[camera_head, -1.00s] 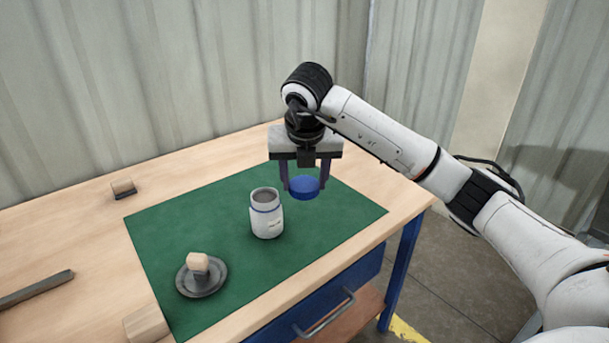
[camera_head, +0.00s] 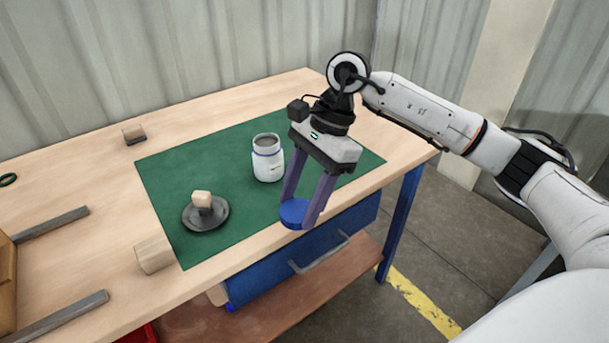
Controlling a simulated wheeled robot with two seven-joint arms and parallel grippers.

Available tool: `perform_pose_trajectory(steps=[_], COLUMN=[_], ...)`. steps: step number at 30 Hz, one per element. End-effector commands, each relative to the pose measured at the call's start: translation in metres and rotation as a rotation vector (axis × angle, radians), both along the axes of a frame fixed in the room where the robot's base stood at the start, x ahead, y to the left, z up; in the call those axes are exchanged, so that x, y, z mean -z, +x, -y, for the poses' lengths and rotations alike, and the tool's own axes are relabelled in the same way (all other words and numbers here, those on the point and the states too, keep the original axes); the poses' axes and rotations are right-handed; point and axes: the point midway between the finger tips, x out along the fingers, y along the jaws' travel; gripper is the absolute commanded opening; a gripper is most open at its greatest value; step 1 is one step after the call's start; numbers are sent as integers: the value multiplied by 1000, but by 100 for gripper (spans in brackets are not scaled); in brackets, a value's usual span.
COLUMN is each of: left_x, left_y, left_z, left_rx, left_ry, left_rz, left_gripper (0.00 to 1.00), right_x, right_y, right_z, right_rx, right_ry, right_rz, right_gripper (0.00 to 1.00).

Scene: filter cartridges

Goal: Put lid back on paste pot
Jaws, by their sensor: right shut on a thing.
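The paste pot (camera_head: 268,165) is a white jar with a blue band near its neck. It stands upright and uncovered on the green mat (camera_head: 178,167), with greyish content at its mouth. My right gripper (camera_head: 305,212) is shut on the round blue lid (camera_head: 293,212). It holds the lid in front of and to the right of the pot, apart from it, over the front edge of the table in the picture. The gripper is tilted, with its fingers pointing down and left. My left gripper is not in view.
A dark round dish (camera_head: 206,218) with a pale block (camera_head: 202,198) stands on the mat's left. A wooden block (camera_head: 154,255) lies by the mat's front left corner, and a small block (camera_head: 134,134) behind. Grey bars (camera_head: 52,224) lie left. A blue drawer (camera_head: 290,265) is below.

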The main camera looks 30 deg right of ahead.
Motion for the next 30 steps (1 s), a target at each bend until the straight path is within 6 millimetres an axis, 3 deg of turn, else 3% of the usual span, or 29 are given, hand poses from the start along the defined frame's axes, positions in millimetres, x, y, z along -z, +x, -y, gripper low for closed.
perform_pose_trajectory(steps=[6,13,18,26,30], left_x=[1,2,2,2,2], left_y=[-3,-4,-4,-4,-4], left_z=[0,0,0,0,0], left_rx=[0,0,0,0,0], left_ry=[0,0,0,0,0], left_rz=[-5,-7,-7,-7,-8], left_gripper=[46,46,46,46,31], right_x=[3,4,4,4,4], right_y=[-42,-79,-89,-90,-90], right_z=[-27,-36,-36,-36,-36], right_rx=[-729,-1330,-1509,-1528,-1527], right_ry=[-1,-3,-2,1,1], right_rz=[2,3,4,5,6], right_gripper=[30,30,30,30,30])
